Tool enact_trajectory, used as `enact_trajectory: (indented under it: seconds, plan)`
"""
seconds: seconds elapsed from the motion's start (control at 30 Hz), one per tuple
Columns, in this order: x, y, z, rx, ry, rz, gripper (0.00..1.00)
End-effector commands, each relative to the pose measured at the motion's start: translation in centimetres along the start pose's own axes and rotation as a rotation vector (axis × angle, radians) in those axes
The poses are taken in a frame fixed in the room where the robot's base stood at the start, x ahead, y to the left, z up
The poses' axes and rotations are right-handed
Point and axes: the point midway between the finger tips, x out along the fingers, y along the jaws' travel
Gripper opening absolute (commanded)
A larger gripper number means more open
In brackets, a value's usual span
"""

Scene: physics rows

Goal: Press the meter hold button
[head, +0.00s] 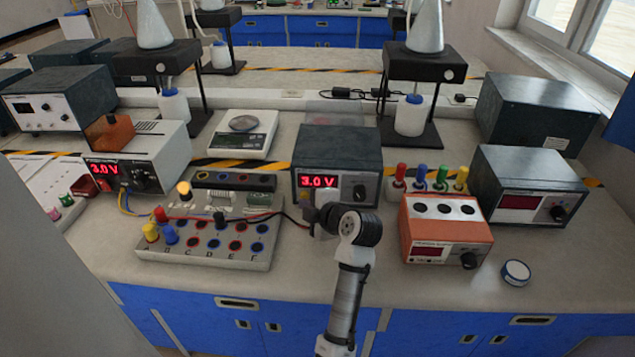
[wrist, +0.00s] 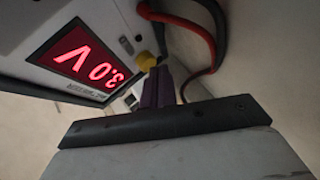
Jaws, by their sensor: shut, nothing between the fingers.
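The meter (head: 338,146) is a dark box with a light front panel and a red display reading 3.0 V, at the middle of the bench. Its display also shows rotated in the wrist view (wrist: 82,62). A round yellow button (wrist: 146,60) sits beside the display in the wrist view. My gripper (head: 312,214) is in front of the meter and hides the lower part of its panel. In the wrist view my gripper's fingers (wrist: 157,80) are together and empty, with their tips at the yellow button. I cannot tell whether they touch it.
Red and black leads (wrist: 190,25) run close beside the fingers. A socket board (head: 215,240) with coloured plugs lies to the left. An orange supply box (head: 443,230) and a dark meter (head: 530,185) stand to the right. The bench front at centre is clear.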

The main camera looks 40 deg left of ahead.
Motion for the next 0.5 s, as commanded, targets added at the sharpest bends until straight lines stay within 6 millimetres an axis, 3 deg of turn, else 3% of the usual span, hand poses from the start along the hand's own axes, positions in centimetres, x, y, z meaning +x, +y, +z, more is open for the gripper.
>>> enact_trajectory:
  seconds: [0.5]
  plan:
    - [0.39,0.28,0.29,0.000,0.000,0.001,0.00]
